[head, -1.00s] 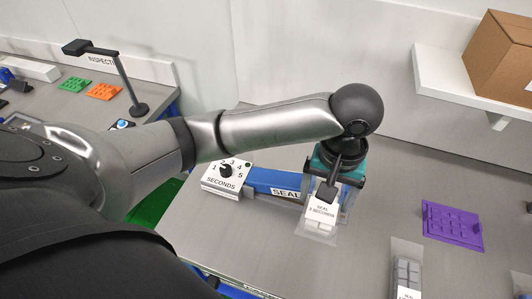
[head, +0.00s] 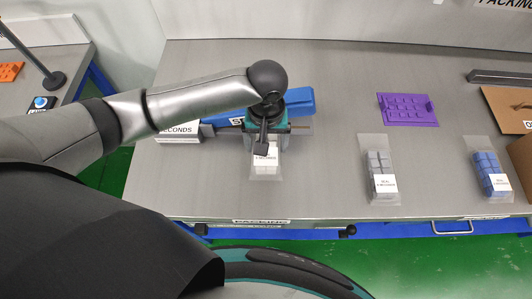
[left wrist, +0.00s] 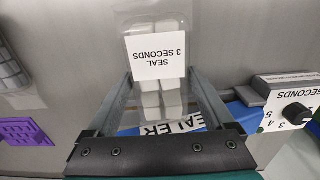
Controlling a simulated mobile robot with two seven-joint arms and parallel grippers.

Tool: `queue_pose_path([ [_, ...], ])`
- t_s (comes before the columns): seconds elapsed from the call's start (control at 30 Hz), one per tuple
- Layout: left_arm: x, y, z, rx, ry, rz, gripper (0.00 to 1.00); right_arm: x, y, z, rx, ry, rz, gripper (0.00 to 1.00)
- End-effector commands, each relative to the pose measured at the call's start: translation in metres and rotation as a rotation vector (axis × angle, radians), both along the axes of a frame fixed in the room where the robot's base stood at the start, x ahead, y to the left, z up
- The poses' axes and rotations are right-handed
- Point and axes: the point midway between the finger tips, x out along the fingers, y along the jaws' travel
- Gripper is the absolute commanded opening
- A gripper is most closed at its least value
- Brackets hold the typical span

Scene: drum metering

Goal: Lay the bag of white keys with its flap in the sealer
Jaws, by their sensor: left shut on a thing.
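The clear bag of white keys (head: 262,171) lies at the front of the blue sealer (head: 298,102) in the head view. Its white label reads "SEAL 3 SECONDS". My left gripper (head: 264,148) is above the bag, pointing down, and covers part of it and the sealer. In the left wrist view the bag (left wrist: 158,58) is between the fingertips of my left gripper (left wrist: 160,76), which is shut on it. The sealer (left wrist: 165,128) is partly hidden behind the fingers there. I cannot tell whether the flap is inside the sealer. My right gripper is out of view.
A seconds dial box (head: 178,133) stands at the sealer's left end. A purple tray (head: 408,109), a bag of grey keys (head: 380,172) and a bag of blue keys (head: 488,172) lie to the right. Cardboard (head: 506,106) is at far right. The bench between is clear.

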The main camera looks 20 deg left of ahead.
Motion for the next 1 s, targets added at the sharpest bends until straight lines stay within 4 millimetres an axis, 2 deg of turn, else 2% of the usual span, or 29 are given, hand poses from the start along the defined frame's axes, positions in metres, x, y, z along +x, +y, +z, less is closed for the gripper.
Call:
queue_pose_path([
  [0.17,0.000,0.000,-0.016,0.000,0.000,0.000,0.19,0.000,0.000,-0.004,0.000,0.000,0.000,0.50],
  [0.3,0.000,-0.001,-0.038,0.000,0.000,0.000,0.19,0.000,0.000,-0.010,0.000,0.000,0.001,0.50],
  [0.4,0.001,-0.001,-0.048,-0.002,-0.002,0.000,0.19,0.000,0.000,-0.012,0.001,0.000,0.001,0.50],
  [0.8,0.000,0.000,-0.052,-0.001,-0.001,0.000,0.19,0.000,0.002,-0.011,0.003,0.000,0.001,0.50],
  [0.83,0.000,0.000,-0.053,0.000,-0.001,0.000,0.88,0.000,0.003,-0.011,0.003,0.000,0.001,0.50],
  [0.93,0.000,0.000,-0.052,-0.001,-0.001,0.000,0.99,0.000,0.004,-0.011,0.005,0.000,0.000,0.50],
  [1.0,0.000,0.000,-0.052,-0.001,-0.001,0.000,1.00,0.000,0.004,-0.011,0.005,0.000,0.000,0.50],
])
